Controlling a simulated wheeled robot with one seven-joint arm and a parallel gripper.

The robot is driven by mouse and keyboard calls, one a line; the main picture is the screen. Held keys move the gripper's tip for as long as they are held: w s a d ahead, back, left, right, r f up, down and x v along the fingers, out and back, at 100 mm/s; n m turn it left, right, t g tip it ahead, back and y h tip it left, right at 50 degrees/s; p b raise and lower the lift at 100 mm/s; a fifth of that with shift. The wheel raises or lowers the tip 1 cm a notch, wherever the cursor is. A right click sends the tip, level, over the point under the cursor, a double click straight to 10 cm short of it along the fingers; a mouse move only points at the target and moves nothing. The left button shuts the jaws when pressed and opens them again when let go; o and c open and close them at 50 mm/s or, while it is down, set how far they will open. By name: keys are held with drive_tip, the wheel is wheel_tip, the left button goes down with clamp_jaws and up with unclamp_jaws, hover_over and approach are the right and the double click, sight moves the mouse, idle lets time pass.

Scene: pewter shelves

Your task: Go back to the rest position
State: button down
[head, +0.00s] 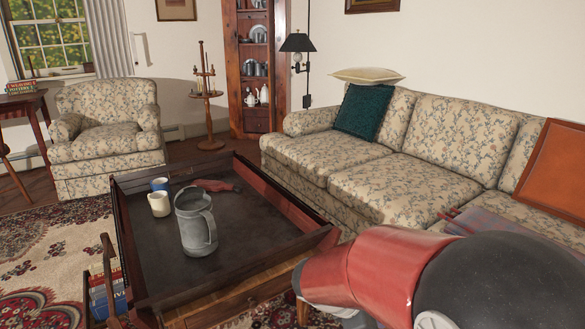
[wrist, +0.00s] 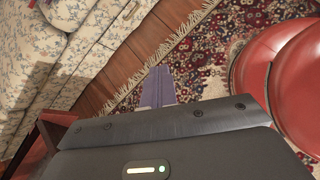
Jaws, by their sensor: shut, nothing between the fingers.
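My gripper (wrist: 157,88) shows in the wrist view, pointing down over the patterned rug, with its fingers together and nothing between them. In the head view my red and black arm fills the lower right, and the gripper itself is not visible there. A dark wooden tray table (head: 240,262) stands in front of me. On it are a grey metal pitcher (head: 195,222), a cream mug (head: 159,204), a blue mug (head: 160,185) and a dark red item (head: 215,186) that I cannot identify.
A floral armchair (head: 105,140) stands at the back left. A wooden stand (head: 206,95) stands near the corner shelves (head: 256,70). Patterned rug (head: 50,245) is open at the left.

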drive_tip(key=s+a+r+m+t+y, duration=0.1)
drive_tip(key=s+r+m+t+y, duration=0.2)
drive_tip(key=s+r+m+y, duration=0.5)
drive_tip(key=s+r+m, duration=0.2)
drive_tip(key=s+m, duration=0.4)
drive_tip(key=m, duration=0.3)
drive_tip(key=shift+a+r+m+t, duration=0.3)
drive_tip(key=shift+a+r+m, duration=0.05)
drive_tip(key=shift+a+m, duration=0.05)
